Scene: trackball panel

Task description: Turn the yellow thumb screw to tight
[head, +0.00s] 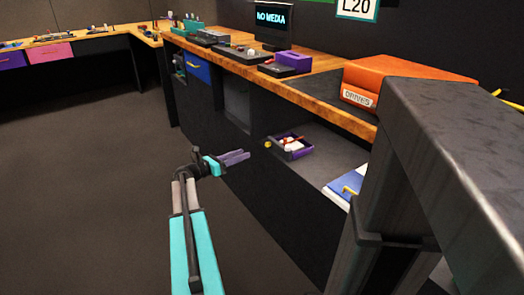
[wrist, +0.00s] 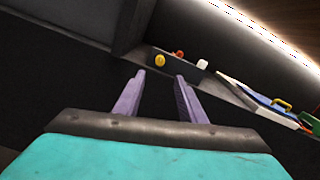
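A small round yellow knob, which looks like the yellow thumb screw (head: 268,144), sits at the left front corner of a purple tray on the lower shelf. In the wrist view the yellow thumb screw (wrist: 160,60) is ahead, just above the gap between my fingers. My gripper (head: 246,156) is left of it in the head view, its purple fingers pointing towards the shelf. In the wrist view my gripper (wrist: 160,78) has its fingers apart with nothing between them. I cannot tell how tight the screw is.
The purple tray (head: 306,151) holds white and red-orange items. A blue binder-like thing with a yellow handle (head: 351,187) lies on the shelf to the right. The wooden counter (head: 230,56) overhangs the shelf. Floor to the left is clear.

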